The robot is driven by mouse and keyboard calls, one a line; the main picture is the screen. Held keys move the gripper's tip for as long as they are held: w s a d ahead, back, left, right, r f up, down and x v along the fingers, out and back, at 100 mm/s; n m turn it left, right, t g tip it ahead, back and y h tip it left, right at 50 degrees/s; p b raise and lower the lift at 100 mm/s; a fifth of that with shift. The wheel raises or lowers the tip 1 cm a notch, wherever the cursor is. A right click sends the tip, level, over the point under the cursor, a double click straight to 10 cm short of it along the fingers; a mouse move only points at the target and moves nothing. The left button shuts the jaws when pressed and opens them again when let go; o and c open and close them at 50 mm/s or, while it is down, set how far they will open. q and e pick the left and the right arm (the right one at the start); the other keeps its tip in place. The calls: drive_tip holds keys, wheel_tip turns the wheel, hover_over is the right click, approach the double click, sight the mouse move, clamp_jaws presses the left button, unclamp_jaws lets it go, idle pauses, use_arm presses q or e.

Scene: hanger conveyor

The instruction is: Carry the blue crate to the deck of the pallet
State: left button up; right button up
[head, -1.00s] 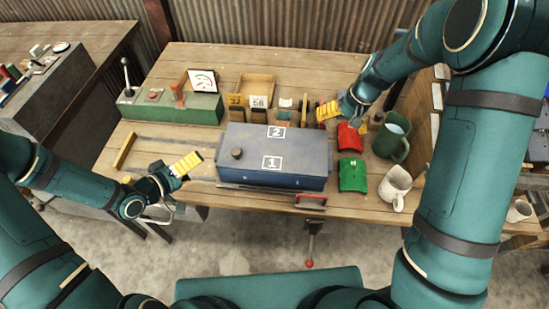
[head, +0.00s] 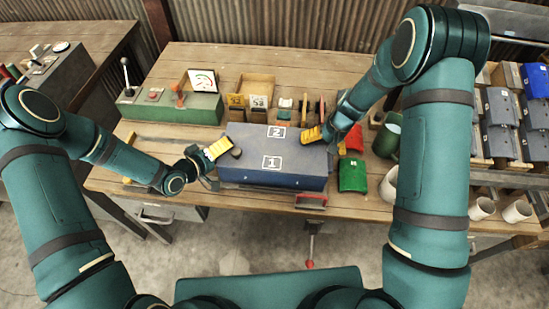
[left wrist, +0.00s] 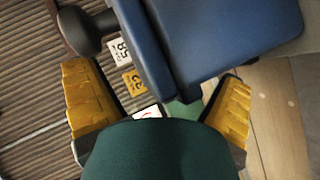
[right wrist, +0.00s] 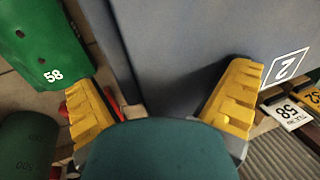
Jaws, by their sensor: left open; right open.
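The blue crate (head: 255,172) is a long blue-grey box with markings 1 and 2 and a dark knob at its left end. It sits on the wooden table. My left gripper (head: 218,149) is open at its left end; in the left wrist view the crate (left wrist: 220,40) shows between and beyond the fingers. My right gripper (head: 314,134) is open at its right end, near the back corner; in the right wrist view the crate's edge (right wrist: 170,50) lies between the fingers. Contact cannot be told. I see no pallet.
A red-handled item (head: 311,201) is at the front edge. Bins (head: 500,140) stand far right.

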use_arm(q)
drive_tip(key=c, duration=0.9)
use_arm(e)
drive_tip(key=c, duration=0.9)
use_arm(q)
drive_tip(key=shift+s, duration=0.1)
drive_tip(key=c, duration=0.5)
use_arm(e)
drive_tip(key=shift+s, duration=0.15)
drive_tip(key=shift+c, duration=0.8)
use_arm(q)
drive_tip(key=shift+r, duration=0.1)
drive_tip(key=shift+c, duration=0.4)
use_arm(e)
drive_tip(key=shift+s+f, duration=0.1)
use_arm(q)
drive_tip(key=shift+d+r, duration=0.1)
drive_tip(key=shift+r, duration=0.1)
